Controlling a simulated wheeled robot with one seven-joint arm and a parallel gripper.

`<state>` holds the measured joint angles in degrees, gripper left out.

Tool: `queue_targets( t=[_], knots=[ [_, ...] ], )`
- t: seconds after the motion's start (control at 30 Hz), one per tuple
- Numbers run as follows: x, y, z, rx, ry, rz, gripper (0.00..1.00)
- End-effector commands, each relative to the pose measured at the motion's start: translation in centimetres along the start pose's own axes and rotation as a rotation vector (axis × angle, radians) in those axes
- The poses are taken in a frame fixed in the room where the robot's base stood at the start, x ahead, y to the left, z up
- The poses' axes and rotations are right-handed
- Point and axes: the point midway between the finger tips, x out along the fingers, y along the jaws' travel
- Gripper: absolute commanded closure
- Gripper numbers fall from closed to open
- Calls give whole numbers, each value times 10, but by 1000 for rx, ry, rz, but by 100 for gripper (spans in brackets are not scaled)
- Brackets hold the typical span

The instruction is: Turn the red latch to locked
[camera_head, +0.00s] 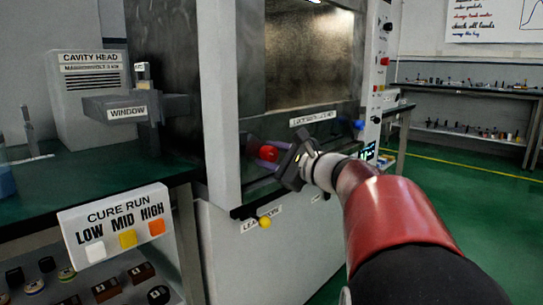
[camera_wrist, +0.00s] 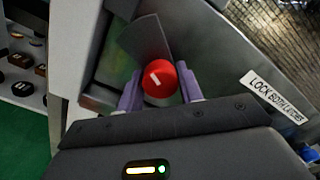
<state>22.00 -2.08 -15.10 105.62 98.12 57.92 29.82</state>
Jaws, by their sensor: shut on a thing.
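The red latch (camera_wrist: 159,79) is a round red knob with a short white mark, on the grey front of the cabinet. It also shows in the head view (camera_head: 268,153), partly covered by my fingers. My gripper (camera_wrist: 160,90) has its two purple fingers on either side of the knob and is shut on it. In the head view my gripper (camera_head: 271,158) reaches in from the right at the cabinet's lower front. A label reading "LOCK BOTH LATCHES" (camera_wrist: 274,93) is to the right of the knob in the wrist view.
A blue knob (camera_head: 359,124) sits right of the red latch on the cabinet front. A yellow knob (camera_head: 265,222) sticks out below. A bench with a "CURE RUN" sign (camera_head: 115,225) stands at left. Green floor (camera_head: 440,172) is open at right.

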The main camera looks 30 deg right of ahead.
Motion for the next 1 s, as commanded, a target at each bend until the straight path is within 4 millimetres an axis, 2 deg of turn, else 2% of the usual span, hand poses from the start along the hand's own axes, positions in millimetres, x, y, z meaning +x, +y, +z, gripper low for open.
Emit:
queue_targets(
  t=[0.1, 0.13, 0.27, 0.53, 0.63, 1.0],
  knots=[
    [0, -1, 2, 1, -5, -1, 86],
    [0, -1, 2, 1, -5, -1, 62],
    [0, 0, 2, 0, -4, -1, 45],
    [0, 0, 1, -1, -2, -1, 44],
    [-6, -1, 1, -2, -1, -2, 44],
    [-64, -1, 1, -1, -2, -3, 44]
  ],
)
